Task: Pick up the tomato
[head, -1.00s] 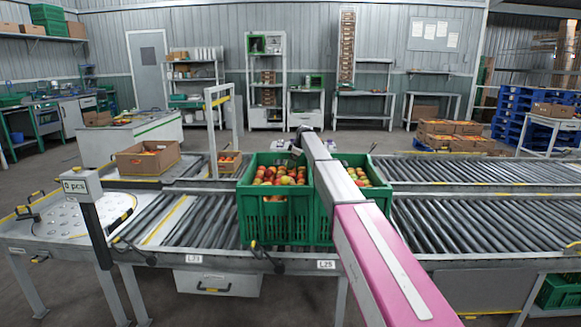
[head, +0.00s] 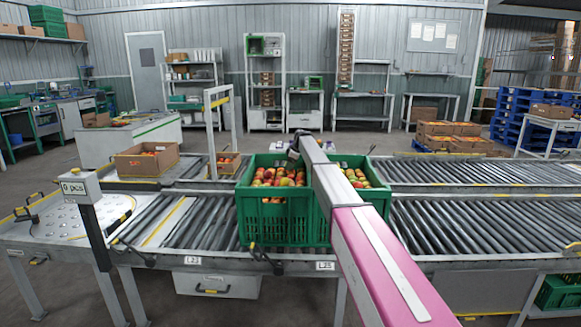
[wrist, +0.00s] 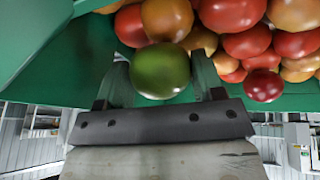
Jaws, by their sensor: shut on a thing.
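A green tomato (wrist: 160,71) sits between the two fingers of my gripper (wrist: 158,80) in the wrist view. The fingers are shut on its sides. Red and orange tomatoes lie right beside and behind it, and I cannot tell whether it touches them. In the head view my arm reaches to the green crate (head: 275,226), which holds many red and yellowish tomatoes (head: 268,178). My fingers and the held tomato cannot be made out in that view.
The crate's green wall (wrist: 40,95) is close on the left in the wrist view. The crate stands on a roller conveyor (head: 470,222), with bare rollers on both sides. A cardboard box (head: 146,166) stands on the rear conveyor at left. A counter post (head: 92,225) stands front left.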

